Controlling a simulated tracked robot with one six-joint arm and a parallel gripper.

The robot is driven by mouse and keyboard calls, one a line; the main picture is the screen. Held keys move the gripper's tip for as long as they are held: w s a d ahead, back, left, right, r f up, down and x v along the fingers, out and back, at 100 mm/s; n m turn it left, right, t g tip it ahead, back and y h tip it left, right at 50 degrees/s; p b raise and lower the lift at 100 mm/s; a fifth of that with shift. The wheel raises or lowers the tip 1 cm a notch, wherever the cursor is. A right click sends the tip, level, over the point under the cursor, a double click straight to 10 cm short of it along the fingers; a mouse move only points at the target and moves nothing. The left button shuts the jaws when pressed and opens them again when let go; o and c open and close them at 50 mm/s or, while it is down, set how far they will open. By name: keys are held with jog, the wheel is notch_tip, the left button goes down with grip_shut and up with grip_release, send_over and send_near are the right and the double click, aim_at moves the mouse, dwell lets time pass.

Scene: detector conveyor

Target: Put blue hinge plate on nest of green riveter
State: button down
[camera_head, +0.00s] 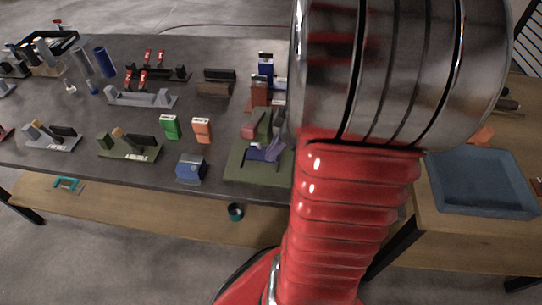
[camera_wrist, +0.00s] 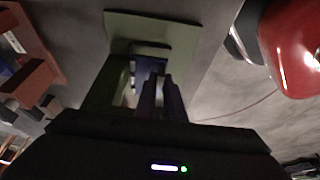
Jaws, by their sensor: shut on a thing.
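The green riveter (camera_head: 240,168) stands at the table's front edge in the head view, left of my red arm. Its green base also shows in the wrist view (camera_wrist: 185,35), with an upright green part (camera_wrist: 107,88) beside my gripper. A blue-purple piece, which looks like the blue hinge plate (camera_head: 270,151), is low over or on the riveter's base. In the dark wrist view, the blue hinge plate (camera_wrist: 175,101) shows at my gripper (camera_wrist: 158,88). My gripper is shut on it. Shadow and the riveter hide the nest and any contact.
A red-brown machine (camera_head: 259,92) stands behind the riveter. A blue box (camera_head: 191,169), a green box (camera_head: 169,126) and an orange box (camera_head: 202,130) stand to its left. A blue tray (camera_head: 485,182) lies right of my arm. Floor shows past the front edge.

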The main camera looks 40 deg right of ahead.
jog(key=shift+w+a, duration=0.35)
jog(key=shift+w, duration=0.05)
notch_tip(320, 180, down, 4)
jog(key=shift+r, duration=0.25)
jog(key=c, duration=1.8)
grip_release()
jog(key=shift+c, duration=0.2)
jog(key=shift+r, duration=0.1)
jog(key=v, duration=1.2)
